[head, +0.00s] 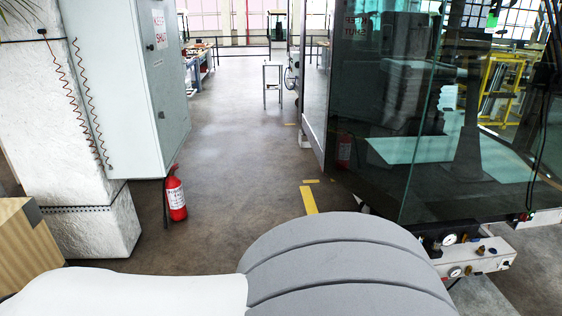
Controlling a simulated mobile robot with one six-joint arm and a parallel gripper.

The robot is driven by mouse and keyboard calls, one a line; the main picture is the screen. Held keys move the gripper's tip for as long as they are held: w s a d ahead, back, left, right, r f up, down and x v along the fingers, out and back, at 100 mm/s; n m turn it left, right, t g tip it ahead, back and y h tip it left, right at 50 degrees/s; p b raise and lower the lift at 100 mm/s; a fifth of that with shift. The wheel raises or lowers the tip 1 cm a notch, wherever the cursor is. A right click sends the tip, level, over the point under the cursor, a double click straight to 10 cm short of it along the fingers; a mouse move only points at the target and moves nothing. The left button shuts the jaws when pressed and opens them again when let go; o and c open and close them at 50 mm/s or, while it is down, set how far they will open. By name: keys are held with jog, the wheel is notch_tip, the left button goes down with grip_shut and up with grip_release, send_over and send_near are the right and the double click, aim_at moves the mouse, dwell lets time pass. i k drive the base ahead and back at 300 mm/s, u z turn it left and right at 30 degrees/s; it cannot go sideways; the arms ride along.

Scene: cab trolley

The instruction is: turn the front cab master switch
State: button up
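The glass-walled cab (385,150) fills the right side of the head view. Below its glass, a white front beam (488,262) carries round gauges and brass-coloured fittings. A small red part (525,217) shows at the right end above that beam. I cannot pick out the master switch in this view. My gripper is not in view. A large white and grey ribbed shape, which looks like my own arm, covers the bottom middle and hides the floor in front of the cab.
A grey cabinet (125,90) stands at the left beside a white pillar (95,225). A red fire extinguisher (176,197) stands at its foot. A wooden box (25,245) is at the lower left. The grey floor between cabinet and cab is clear, back to a small stand (272,82).

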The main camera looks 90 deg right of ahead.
aim_at(523, 217)
jog(key=z, duration=4.75)
jog(key=i, duration=2)
jog(key=z, duration=0.1)
jog(key=k, duration=0.55)
jog(key=z, duration=0.5)
jog(key=i, duration=0.7)
jog(key=z, duration=0.15)
